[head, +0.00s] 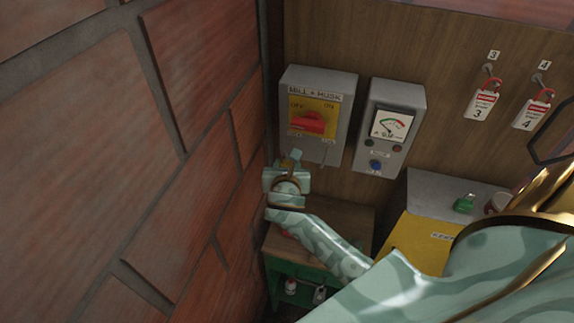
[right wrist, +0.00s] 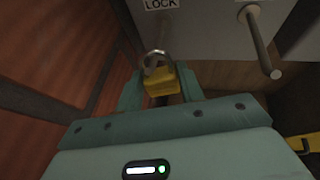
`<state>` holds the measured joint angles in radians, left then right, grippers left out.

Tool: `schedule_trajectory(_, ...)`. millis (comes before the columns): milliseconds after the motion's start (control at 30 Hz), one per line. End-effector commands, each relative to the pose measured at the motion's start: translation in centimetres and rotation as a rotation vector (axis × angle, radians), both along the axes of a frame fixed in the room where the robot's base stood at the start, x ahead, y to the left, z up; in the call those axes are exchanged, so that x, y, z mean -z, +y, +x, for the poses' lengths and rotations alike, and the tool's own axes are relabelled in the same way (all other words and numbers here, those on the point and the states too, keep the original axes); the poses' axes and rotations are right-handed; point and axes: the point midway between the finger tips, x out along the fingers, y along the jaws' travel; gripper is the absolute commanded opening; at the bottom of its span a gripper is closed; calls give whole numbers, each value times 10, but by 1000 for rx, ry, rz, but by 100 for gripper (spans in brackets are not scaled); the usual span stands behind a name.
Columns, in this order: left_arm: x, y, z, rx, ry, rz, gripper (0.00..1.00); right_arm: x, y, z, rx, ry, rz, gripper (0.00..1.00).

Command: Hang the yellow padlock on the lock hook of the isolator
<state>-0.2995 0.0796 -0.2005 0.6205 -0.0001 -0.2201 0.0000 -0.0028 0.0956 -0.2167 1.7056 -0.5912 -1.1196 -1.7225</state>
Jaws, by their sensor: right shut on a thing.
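The isolator (head: 318,105) is a grey box marked MILL + HUSK on the wood panel, with a red handle (head: 307,122) on a yellow plate. My right gripper (head: 289,163) is at its lower left corner. In the right wrist view, my right gripper (right wrist: 160,92) is shut on the yellow padlock (right wrist: 162,80), whose metal shackle (right wrist: 155,60) points up toward the box. The LOCK label (right wrist: 160,4) is just above the shackle. I cannot make out the lock hook or whether the shackle touches it. My left gripper is out of view.
A metal peg (right wrist: 260,42) sticks out right of the LOCK label. A grey meter box (head: 390,128) hangs right of the isolator, and the brick wall (head: 130,150) is close on the left. A green padlock (head: 464,203) sits on a grey cabinet.

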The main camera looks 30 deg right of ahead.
Motion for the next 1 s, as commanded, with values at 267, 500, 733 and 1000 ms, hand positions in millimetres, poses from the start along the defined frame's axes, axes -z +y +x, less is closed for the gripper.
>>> schedule_trajectory(267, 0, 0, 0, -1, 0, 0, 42, 0, 0, 0, 0, 0, 0, 63)
schedule_trajectory(500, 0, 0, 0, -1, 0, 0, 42, -2, 4, -5, -1, 1, 1, 63)
schedule_trajectory(733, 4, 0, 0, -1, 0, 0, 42, -19, 29, -43, -1, 0, 5, 63)
schedule_trajectory(1000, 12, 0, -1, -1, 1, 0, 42, -46, 67, -97, 0, 1, 4, 63)
